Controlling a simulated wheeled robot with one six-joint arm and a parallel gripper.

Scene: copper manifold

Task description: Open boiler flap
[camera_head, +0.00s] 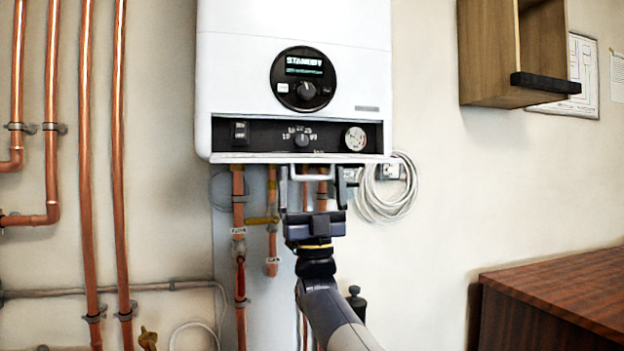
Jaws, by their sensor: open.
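The white boiler (230,70) hangs on the wall. Its flap (230,158) shows as a thin white strip along the lower front edge, folded out and seen nearly edge-on. The dark recess (260,142) above the flap is exposed, with a switch, a dial and a round gauge in it. A pale U-shaped handle (312,178) sits below the flap's middle. My gripper (313,184) points up from below, its jaws open, one finger on each side of the handle. I cannot tell whether the fingers touch the handle or the flap.
Copper pipes (240,270) run down below the boiler, close to my arm on the left. A coiled white cable (385,200) hangs at the right. A wooden cabinet (500,60) is at the upper right, and a wooden worktop (560,290) at the lower right.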

